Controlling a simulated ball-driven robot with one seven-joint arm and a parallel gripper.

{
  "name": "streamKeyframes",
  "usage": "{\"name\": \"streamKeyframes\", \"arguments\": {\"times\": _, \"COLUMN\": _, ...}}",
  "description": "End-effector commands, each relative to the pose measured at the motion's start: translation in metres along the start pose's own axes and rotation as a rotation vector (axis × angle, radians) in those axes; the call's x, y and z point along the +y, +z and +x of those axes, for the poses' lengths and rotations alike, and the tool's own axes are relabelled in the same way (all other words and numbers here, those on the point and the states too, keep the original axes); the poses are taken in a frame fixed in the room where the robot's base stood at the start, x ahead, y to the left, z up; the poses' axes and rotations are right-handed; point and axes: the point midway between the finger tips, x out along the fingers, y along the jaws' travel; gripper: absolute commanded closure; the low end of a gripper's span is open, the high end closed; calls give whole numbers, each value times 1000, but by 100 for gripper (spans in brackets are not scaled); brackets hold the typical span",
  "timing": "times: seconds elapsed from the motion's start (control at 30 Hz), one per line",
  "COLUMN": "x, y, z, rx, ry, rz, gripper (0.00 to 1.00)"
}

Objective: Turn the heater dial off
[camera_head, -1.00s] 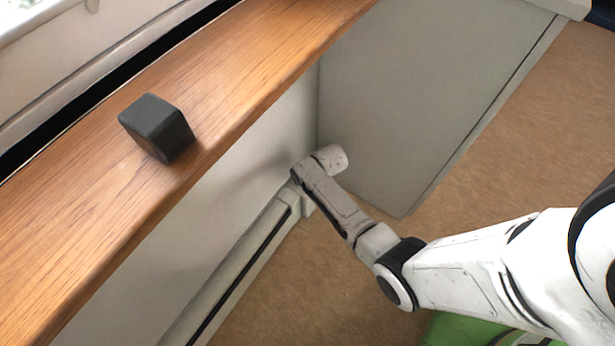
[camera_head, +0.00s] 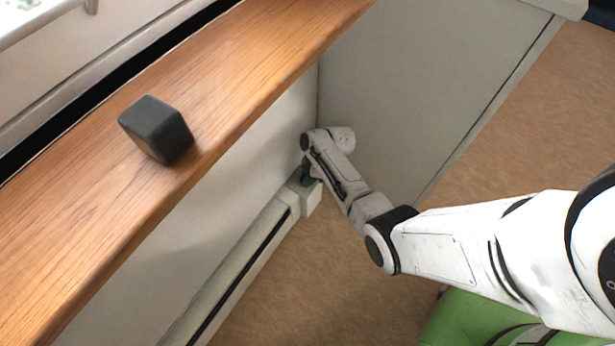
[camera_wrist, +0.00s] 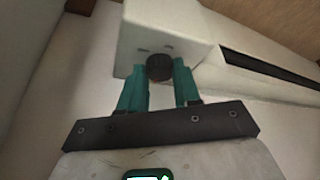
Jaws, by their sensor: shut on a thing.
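The heater (camera_head: 240,265) is a long pale baseboard unit with a dark slot, running along the foot of the wall. Its pale end box (camera_head: 311,196) also shows in the wrist view (camera_wrist: 190,25). The heater dial (camera_wrist: 159,67) is a small dark round knob on that box. My gripper (camera_wrist: 160,75) has teal fingers, one on each side of the dial, and is shut on it. In the head view the gripper (camera_head: 308,179) is mostly hidden behind my wrist, and the dial cannot be seen there. The dial's turn position cannot be made out.
A wooden ledge (camera_head: 80,215) overhangs the heater, with a dark grey block (camera_head: 157,128) on it. A grey panel (camera_head: 420,90) stands close beyond my wrist. Brown floor (camera_head: 290,300) is open in front of the heater. Something green (camera_head: 470,318) lies under my arm.

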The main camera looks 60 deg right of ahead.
Motion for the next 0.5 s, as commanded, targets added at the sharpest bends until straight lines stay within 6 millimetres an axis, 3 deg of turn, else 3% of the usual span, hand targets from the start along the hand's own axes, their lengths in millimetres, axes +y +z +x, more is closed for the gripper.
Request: {"name": "streamKeyframes", "arguments": {"times": 0.5, "x": 2, "y": 0, "z": 1, "rx": 0, "ry": -80, "rz": -196, "gripper": 98}}
